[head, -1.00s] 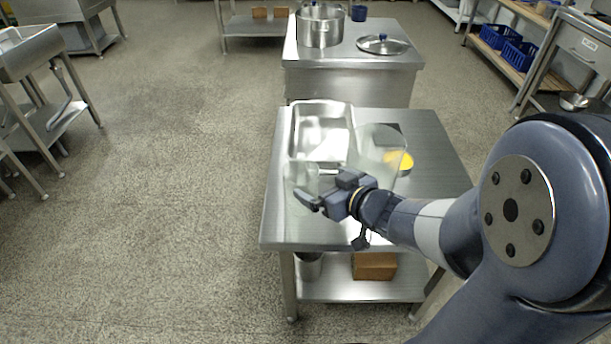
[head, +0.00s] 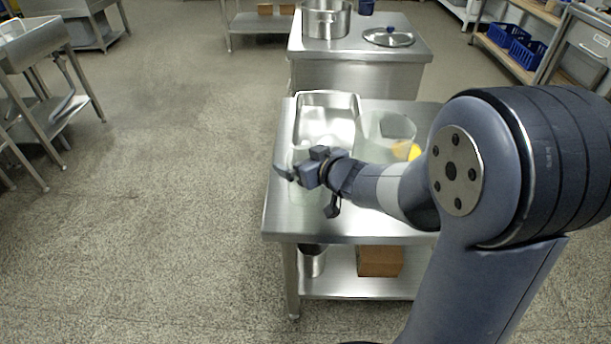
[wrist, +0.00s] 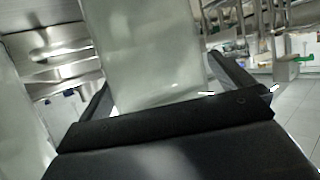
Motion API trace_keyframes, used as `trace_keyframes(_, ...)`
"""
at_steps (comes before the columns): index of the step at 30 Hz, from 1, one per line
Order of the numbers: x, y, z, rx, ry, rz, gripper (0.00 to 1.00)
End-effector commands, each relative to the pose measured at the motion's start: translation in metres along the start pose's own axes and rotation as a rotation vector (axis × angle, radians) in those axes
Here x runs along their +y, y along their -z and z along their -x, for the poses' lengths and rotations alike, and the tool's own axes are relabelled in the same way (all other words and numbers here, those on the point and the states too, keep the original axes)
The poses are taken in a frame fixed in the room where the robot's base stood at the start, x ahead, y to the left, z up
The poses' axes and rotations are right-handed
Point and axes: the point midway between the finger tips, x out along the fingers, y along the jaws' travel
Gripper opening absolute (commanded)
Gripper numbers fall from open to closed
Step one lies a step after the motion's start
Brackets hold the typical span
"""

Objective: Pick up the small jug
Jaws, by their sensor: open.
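The small jug (head: 300,158) is a clear, pale see-through vessel near the left side of the steel table, partly hidden by my gripper (head: 287,172). In the wrist view the jug (wrist: 145,50) looks milky and fills the space between my two fingers, one on each side. My gripper (wrist: 163,85) is open around it. I cannot tell whether either finger touches it. The jug's lower part is hidden by the gripper body in the wrist view.
A larger see-through jug (head: 388,128) stands right of the steel tray (head: 327,97), with a yellow item (head: 405,150) close by. The table's (head: 350,229) front strip is clear. A pot (head: 326,20) and lid (head: 388,37) sit on a cabinet behind.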

Motion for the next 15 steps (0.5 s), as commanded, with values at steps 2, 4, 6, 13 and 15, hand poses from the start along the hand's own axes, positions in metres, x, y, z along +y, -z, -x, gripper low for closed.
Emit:
trace_keyframes(2,0.0001,0.0001,0.0003,0.0,0.0,0.0,0.98)
trace_keyframes(4,0.0001,0.0001,0.0004,0.0,0.0,0.0,0.93)
trace_keyframes(6,0.0001,0.0001,0.0004,0.0,0.0,0.0,0.87)
trace_keyframes(13,0.0001,0.0,0.0005,0.0,0.0,0.0,0.68)
trace_keyframes(15,0.0001,0.0,0.0005,0.0,0.0,0.0,0.62)
